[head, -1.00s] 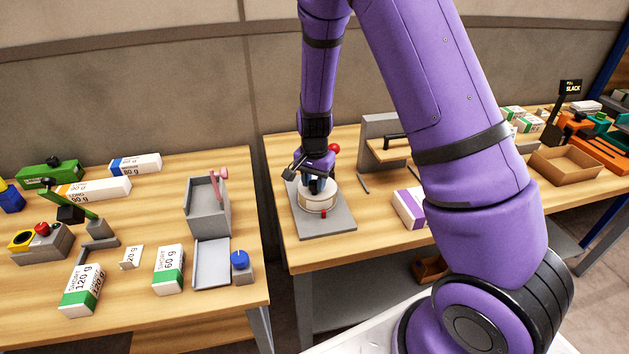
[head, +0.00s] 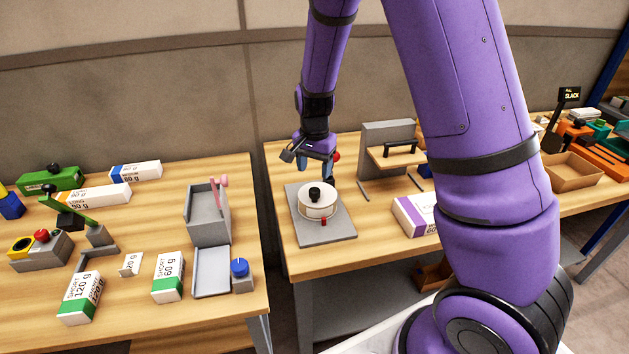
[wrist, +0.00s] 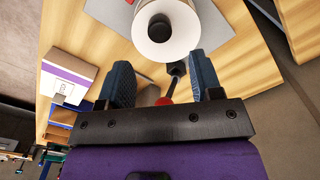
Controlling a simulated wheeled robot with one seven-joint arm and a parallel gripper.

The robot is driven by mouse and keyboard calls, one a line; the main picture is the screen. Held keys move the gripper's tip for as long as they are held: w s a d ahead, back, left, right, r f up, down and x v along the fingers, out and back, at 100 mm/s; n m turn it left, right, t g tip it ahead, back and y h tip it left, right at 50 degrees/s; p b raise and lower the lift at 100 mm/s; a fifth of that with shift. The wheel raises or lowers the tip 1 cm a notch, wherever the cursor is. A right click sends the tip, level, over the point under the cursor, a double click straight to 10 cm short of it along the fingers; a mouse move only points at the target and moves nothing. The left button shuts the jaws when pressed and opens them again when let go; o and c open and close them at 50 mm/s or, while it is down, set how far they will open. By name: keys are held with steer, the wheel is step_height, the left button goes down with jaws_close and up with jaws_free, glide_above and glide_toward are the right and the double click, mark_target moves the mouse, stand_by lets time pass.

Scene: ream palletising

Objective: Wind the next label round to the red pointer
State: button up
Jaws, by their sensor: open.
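The label drum (head: 317,204) is a white-topped round reel with a black knob (head: 314,193) at its centre, standing on a grey base plate (head: 333,232). The small red pointer (head: 324,222) is at the drum's front edge. My gripper (head: 314,169) is open and empty, above and behind the drum, apart from the knob. In the wrist view the drum (wrist: 182,45) and knob (wrist: 159,28) lie beyond the two blue fingers (wrist: 160,83). A red ball (head: 337,156) is beside my gripper. The label print on the drum is too small to read.
A grey stand with a wooden shelf (head: 395,158) and a purple-striped ream (head: 414,215) are right of the drum. The left table holds several reams, a grey tray (head: 212,271) and a blue knob (head: 239,267). A gap separates the tables.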

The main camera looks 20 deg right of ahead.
steer(key=shift+r, duration=1.85)
steer(key=s+r+n+t+y, duration=0.1)
steer(key=s+r+n, duration=0.2)
steer(key=s+r, duration=0.45)
steer(key=s+r+n+t, duration=0.15)
steer(key=s+r, duration=0.35)
steer(key=r, duration=0.5)
steer(key=s+d+r+n+t+h, duration=0.1)
steer(key=s+r+n, duration=0.4)
steer(key=s, duration=1.1)
steer(key=shift+s+d+r+t, duration=0.2)
steer(key=shift+r+t, duration=0.3)
steer(key=shift+t, duration=0.35)
